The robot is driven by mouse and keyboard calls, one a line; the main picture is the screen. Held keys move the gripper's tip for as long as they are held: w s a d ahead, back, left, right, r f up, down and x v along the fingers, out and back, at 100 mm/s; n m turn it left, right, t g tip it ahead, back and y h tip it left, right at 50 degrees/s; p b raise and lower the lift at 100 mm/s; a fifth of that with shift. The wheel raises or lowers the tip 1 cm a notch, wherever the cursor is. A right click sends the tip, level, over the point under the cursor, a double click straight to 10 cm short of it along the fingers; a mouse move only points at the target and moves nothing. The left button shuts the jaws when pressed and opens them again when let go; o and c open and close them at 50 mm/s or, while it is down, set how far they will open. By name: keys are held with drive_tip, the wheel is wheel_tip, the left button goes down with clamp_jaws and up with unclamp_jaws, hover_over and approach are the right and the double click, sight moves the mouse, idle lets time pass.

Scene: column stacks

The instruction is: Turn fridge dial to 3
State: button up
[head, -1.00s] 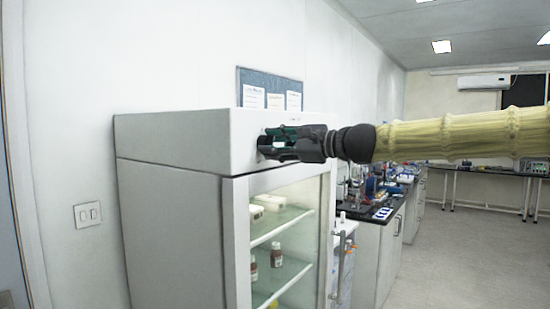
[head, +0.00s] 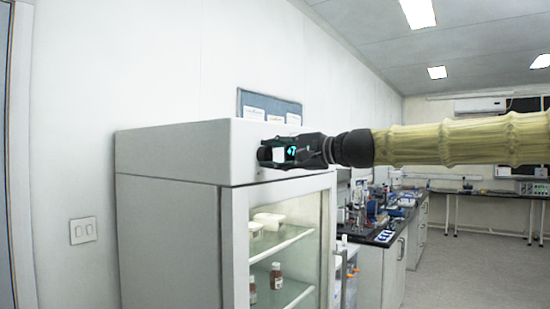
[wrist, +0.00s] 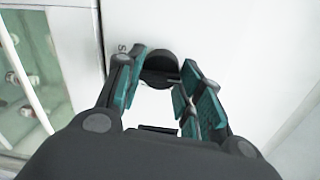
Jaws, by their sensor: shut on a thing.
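The white fridge (head: 175,150) has a glass door and an upper front panel. A round black dial (wrist: 158,64) sits on that panel in the wrist view, between my fingers. My gripper (head: 270,154) reaches the panel from the right in the head view and hides most of the dial. In the wrist view my gripper (wrist: 160,82) has its teal-padded fingers on either side of the dial and is shut on it. A small dark mark shows on the panel beside the dial. The dial's setting cannot be read.
Bottles and tubs stand on glass shelves behind the fridge door (head: 290,240). A notice board (head: 268,104) hangs on the wall behind. A lab bench (head: 385,237) with equipment runs along the wall to the right. The floor (head: 480,260) right of the bench is clear.

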drive_tip(key=o, duration=1)
drive_tip(key=shift+d, duration=0.1)
drive_tip(key=v, duration=1.2)
drive_tip(key=shift+r, duration=0.1)
